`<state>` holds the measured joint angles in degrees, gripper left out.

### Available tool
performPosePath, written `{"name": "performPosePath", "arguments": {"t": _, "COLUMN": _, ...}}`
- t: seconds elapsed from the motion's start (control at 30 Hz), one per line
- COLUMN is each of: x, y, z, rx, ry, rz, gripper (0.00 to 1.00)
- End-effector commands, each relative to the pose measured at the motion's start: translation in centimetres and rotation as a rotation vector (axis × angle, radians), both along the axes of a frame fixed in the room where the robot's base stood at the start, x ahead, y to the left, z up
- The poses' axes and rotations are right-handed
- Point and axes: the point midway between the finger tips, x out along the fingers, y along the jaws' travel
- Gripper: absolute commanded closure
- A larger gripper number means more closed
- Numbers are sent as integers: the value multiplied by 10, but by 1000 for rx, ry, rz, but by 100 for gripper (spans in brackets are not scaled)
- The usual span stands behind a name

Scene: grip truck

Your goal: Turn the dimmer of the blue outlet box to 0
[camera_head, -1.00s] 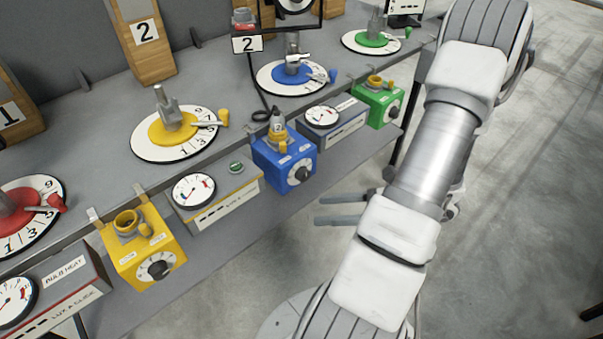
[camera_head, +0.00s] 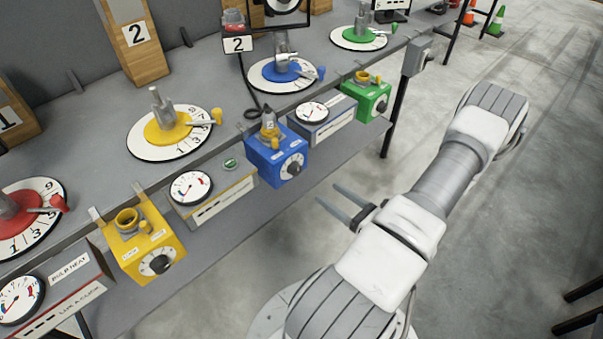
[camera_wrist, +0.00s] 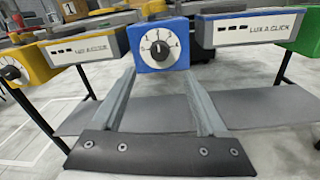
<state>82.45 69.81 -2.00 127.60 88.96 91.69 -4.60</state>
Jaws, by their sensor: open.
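The blue outlet box (camera_head: 281,163) sits on the bench's front edge, between two meter boxes. Its dimmer is a dark knob (camera_head: 292,169) on a white round dial on the front face. A yellow-ringed plug stands in the socket on its top. In the wrist view the blue box (camera_wrist: 147,62) is straight ahead, and the dial (camera_wrist: 160,48) shows its marks, too small to read surely. My gripper (camera_head: 340,202) is open and empty, in front of and below the box and apart from it. In the wrist view its fingers (camera_wrist: 162,85) spread below the dial.
The yellow outlet box (camera_head: 144,240) and green outlet box (camera_head: 367,95) stand along the same edge. Meter boxes (camera_head: 212,192) lie between them. The floor (camera_head: 460,235) to the right is mostly clear.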

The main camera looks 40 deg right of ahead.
Motion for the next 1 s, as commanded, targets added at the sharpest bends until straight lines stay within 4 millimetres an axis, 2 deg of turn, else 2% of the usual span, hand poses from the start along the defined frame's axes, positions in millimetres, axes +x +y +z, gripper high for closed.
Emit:
{"name": "performPosePath", "arguments": {"t": 0.1, "x": 27, "y": 5, "z": 0, "rx": -1, "ry": -2, "rz": 6, "gripper": 24}}
{"name": "performPosePath", "arguments": {"t": 0.3, "x": 69, "y": 10, "z": 0, "rx": -2, "ry": -1, "rz": 5, "gripper": 24}}
{"name": "performPosePath", "arguments": {"t": 0.5, "x": 98, "y": 13, "z": 0, "rx": -1, "ry": -1, "rz": 3, "gripper": 24}}
{"name": "performPosePath", "arguments": {"t": 0.7, "x": 109, "y": 14, "z": 0, "rx": 0, "ry": 1, "rz": 2, "gripper": 24}}
{"name": "performPosePath", "arguments": {"t": 0.93, "x": 109, "y": 14, "z": 0, "rx": 0, "ry": 1, "rz": 1, "gripper": 24}}
{"name": "performPosePath", "arguments": {"t": 0.97, "x": 109, "y": 14, "z": 0, "rx": 0, "ry": 1, "rz": 1, "gripper": 26}}
{"name": "performPosePath", "arguments": {"t": 1.0, "x": 109, "y": 14, "z": 0, "rx": 0, "ry": 1, "rz": 1, "gripper": 33}}
